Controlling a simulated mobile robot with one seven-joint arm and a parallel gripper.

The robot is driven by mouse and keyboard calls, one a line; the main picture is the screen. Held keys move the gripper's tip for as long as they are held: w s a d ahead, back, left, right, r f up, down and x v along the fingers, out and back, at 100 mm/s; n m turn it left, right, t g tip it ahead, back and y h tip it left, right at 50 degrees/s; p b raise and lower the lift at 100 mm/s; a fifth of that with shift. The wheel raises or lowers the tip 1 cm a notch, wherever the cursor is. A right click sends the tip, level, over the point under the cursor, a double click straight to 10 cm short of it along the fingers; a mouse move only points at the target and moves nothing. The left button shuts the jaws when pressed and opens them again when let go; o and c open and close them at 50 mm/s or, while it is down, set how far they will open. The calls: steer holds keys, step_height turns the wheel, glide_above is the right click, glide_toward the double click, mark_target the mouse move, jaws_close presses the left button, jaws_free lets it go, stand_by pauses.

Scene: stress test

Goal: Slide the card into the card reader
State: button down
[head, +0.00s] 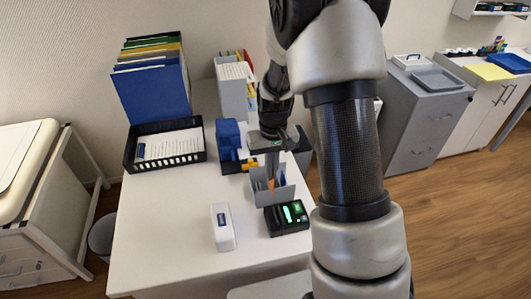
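A black device with green lit parts (288,218), which looks like the card reader, lies near the front right of the white desk (165,240). My gripper (271,178) points down over the desk, just behind this device. It is at a grey upright holder (284,192), overlapping it in the view. A small orange piece shows at the fingertips; I cannot tell whether it is the card or whether it is held. The finger gap is too small to read. No card is clearly visible.
Behind stand a blue object (229,137), a black paper tray (133,160), blue folders (153,95) and a white file box (232,98). Grey drawers (425,120) are right. The desk's front left is clear.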

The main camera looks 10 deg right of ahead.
steer(key=s+d+r+p, duration=0.1)
steer(key=s+p, duration=0.2)
steer(key=s, duration=0.2)
steer(key=b, duration=0.4)
glide_toward(286, 217)
steer(key=shift+w+a+r, duration=0.25)
steer(key=shift+a+r, duration=0.3)
steer(key=shift+a, duration=0.05)
steer(key=shift+w+a+r, duration=0.25)
steer(key=shift+a+r, duration=0.25)
steer(key=shift+a, duration=0.1)
steer(key=shift+f, duration=0.15)
step_height(286, 217, down, 5)
steer(key=b, duration=0.4)
steer(key=c, duration=2)
jaws_free()
steer(key=shift+r, duration=0.2)
